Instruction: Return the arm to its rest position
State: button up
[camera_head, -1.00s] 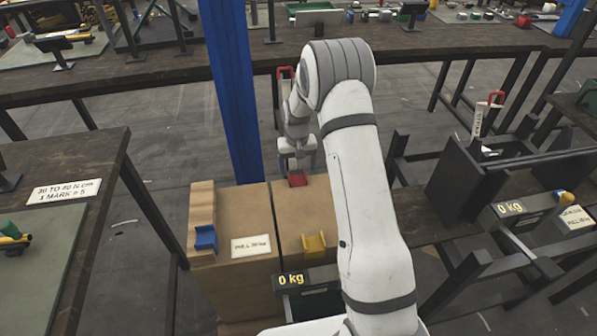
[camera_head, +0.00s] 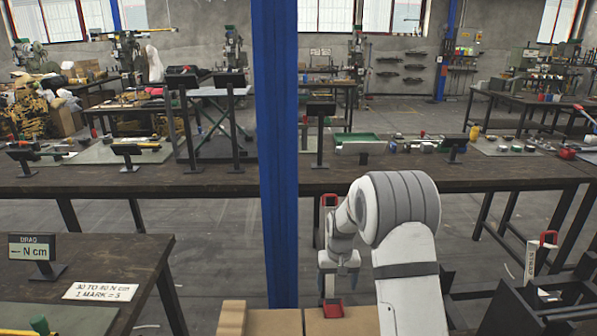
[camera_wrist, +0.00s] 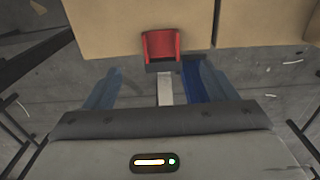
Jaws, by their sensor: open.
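My white arm rises from the lower right in the head view and bends over, with my gripper (camera_head: 338,284) hanging downward at its end.
A blue post (camera_head: 278,150) stands left of my arm. A long dark workbench (camera_head: 225,181) with small stands and a green tray (camera_head: 360,143) crosses behind. A side table (camera_head: 105,262) is at left. Dark frames (camera_head: 540,310) stand at right. Open floor (camera_head: 225,240) lies between.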

jog(key=s+d+r+t+p, duration=0.1)
jog(key=s+r+p, duration=0.1)
jog(key=s+r, duration=0.7)
jog(key=s+r+p, duration=0.1)
jog(key=s+r, duration=0.5)
jog(key=r, duration=0.5)
jog(key=s+r+p, duration=0.1)
jog(key=s+r, duration=0.2)
jog(key=s, duration=0.6)
jog(key=s+r+t+p, duration=0.1)
jog(key=s+r+p, duration=0.1)
jog(key=s, duration=0.7)
jog(key=shift+s+d+r+t, duration=0.15)
jog(key=shift+d+r+t, duration=0.15)
jog(key=shift+r, duration=0.35)
